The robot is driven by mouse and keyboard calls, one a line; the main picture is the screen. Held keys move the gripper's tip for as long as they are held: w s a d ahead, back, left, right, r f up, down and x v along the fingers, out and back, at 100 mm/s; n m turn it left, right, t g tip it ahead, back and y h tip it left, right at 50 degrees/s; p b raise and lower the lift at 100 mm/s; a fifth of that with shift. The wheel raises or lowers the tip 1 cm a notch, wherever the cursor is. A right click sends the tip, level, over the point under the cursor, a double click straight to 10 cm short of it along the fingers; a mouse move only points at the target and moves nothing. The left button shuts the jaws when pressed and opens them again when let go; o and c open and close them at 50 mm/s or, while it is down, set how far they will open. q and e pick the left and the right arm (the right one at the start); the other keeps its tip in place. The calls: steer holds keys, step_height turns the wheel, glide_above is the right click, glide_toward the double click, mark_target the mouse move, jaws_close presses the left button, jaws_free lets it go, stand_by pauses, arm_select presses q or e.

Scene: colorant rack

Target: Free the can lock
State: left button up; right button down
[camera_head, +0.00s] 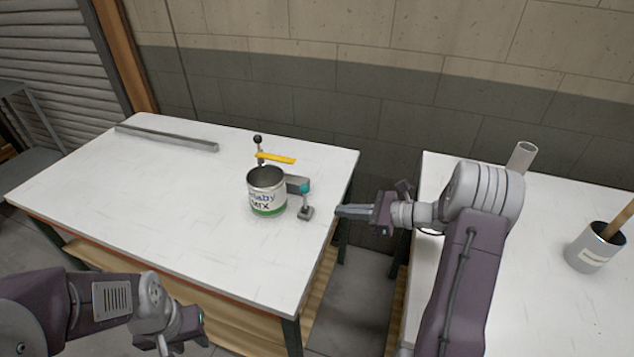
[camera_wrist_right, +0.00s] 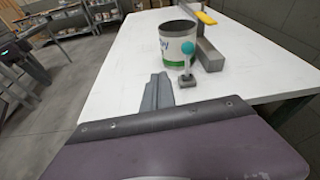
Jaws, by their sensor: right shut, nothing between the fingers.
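An open-topped can (camera_head: 265,200) with a white label and green band stands upright on the left table. Behind it are a yellow lever (camera_head: 276,158) and a black-knobbed post (camera_head: 258,140). A grey block (camera_head: 297,183) lies beside the can, with a teal knob (camera_head: 305,188) above a small grey foot (camera_head: 306,213). In the right wrist view the can (camera_wrist_right: 177,50), teal knob (camera_wrist_right: 187,48) and yellow lever (camera_wrist_right: 206,17) show ahead of the fingers. My right gripper (camera_head: 342,211) is shut and empty, right of the foot and apart from it. My left gripper (camera_head: 178,342) is low at the left; its jaw opening is unclear.
The left white table (camera_head: 120,190) is mostly clear, with a grey bar (camera_head: 165,138) near its back edge. A gap separates it from the right table (camera_head: 500,310), which holds a grey pot (camera_head: 592,250) with a wooden stick. A wall stands behind.

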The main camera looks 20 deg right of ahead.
steer(key=w+d+m+t, duration=0.1)
steer(key=d+m+t, duration=0.1)
steer(key=d, duration=0.4)
glide_toward(302, 187)
steer(key=w+a+f, duration=0.2)
steer(key=w+a, duration=0.1)
steer(key=w, duration=0.1)
arm_select(q)
steer(key=shift+r, duration=0.6)
arm_select(e)
steer(key=shift+f, duration=0.1)
arm_select(q)
steer(key=shift+r+p, duration=0.1)
steer(key=shift+p, duration=0.25)
arm_select(e)
steer(key=shift+h, duration=0.3)
